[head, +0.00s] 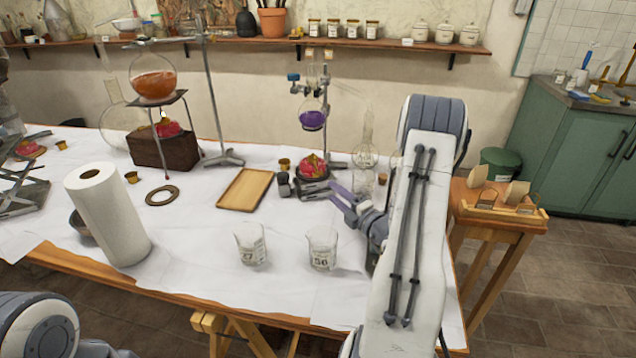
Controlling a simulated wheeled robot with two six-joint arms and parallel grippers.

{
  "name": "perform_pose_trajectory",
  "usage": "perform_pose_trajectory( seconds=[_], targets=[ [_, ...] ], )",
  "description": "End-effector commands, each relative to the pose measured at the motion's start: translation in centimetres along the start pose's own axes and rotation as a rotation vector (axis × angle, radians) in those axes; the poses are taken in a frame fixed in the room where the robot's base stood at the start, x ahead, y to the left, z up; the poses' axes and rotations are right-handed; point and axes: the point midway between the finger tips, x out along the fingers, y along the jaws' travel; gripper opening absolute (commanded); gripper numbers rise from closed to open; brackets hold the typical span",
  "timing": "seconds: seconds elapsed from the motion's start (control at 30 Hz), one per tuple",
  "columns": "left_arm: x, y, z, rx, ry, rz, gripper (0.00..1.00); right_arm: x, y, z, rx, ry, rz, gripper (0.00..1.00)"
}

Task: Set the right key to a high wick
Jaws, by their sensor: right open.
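A red spirit lamp (312,166) stands on a dark stand base at the right of the table, under a flask of purple liquid (312,120). Its key is too small to make out. My right gripper (338,201) has its purple fingers apart and empty, just in front of and right of this lamp, near the base. A second red lamp (168,129) sits on a dark wooden block under a flask of orange liquid (155,84), with a small flame. My left gripper is outside the view.
Two glass beakers (250,244) (322,250) stand at the front of the white-covered table. Glassware (365,155) stands behind my right arm. A small dark object (284,184) is beside the lamp.

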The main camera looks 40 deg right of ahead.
Motion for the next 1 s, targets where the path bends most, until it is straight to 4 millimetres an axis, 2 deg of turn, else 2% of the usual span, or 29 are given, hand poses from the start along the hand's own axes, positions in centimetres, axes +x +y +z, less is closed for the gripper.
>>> perform_pose_trajectory(
  seconds=[0.07, 0.2, 0.4, 0.6, 0.73, 1.0],
  targets=[
    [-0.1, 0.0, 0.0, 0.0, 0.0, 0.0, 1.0, 0.1, -0.1, 1.1, 0.005, -0.02, 0.0, 0.45],
    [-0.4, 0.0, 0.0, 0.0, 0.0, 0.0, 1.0, 1.9, 0.0, 2.0, 0.002, -0.03, 0.0, 0.45],
    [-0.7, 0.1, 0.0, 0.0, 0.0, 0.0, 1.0, 5.4, -0.1, 2.5, 0.001, -0.034, -0.002, 0.45],
    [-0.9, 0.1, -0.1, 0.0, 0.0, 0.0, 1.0, 8.0, -0.1, 2.6, 0.001, -0.035, -0.001, 0.45],
    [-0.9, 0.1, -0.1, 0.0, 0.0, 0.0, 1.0, 8.8, -0.2, 2.5, 0.002, -0.035, -0.003, 0.45],
    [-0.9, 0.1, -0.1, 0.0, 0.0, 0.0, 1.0, 8.9, -0.2, 2.4, 0.002, -0.033, -0.003, 0.45]
  ],
)
